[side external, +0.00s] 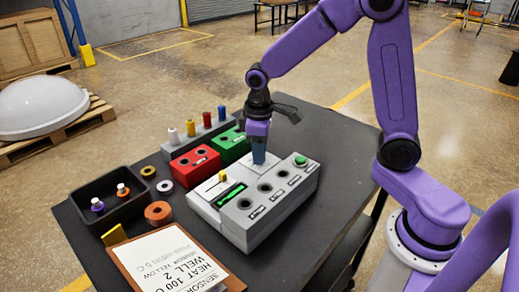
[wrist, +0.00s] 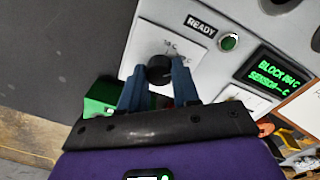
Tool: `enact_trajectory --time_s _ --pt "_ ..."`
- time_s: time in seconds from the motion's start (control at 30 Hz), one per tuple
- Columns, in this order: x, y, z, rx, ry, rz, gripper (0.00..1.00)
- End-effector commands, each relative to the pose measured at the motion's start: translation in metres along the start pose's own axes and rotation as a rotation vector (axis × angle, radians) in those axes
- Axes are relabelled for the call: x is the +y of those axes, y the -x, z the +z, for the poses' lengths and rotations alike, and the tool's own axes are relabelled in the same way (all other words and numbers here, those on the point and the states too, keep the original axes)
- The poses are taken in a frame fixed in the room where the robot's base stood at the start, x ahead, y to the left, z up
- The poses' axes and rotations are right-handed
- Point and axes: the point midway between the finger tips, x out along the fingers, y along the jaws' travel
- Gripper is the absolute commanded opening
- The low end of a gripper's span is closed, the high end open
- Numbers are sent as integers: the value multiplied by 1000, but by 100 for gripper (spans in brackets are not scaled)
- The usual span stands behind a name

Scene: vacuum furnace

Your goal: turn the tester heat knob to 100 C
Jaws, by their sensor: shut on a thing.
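The tester (side external: 265,205) is a grey and white box with wells, a green button and a green-lit display on the table. Its heat knob (wrist: 159,70) is a round black knob on a white plate with faint, unreadable scale marks. My gripper (side external: 259,157) points down at the tester's back part. In the wrist view its two blue fingers (wrist: 160,85) are closed around the knob. The display (wrist: 270,75) shows a BLOCK reading in C, its digits hard to make out, and a SENSOR line with dashes. The knob is hidden by my fingers in the side external view.
A card (side external: 165,262) reading HEAT 100 C, WELL 2 lies at the table front. Green (side external: 230,146) and red (side external: 195,165) blocks and a rack of coloured plugs (side external: 205,133) stand behind the tester. A black tray (side external: 110,200) and tape rolls are at left.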

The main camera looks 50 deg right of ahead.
Motion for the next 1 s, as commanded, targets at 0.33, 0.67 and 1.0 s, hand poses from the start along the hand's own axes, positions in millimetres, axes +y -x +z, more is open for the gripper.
enact_trajectory --time_s 0.33,0.67,1.0 --pt "0 1 0 0 1 0 56" --pt "0 7 -1 4 2 1 56" --pt "0 68 -1 7 1 1 56"
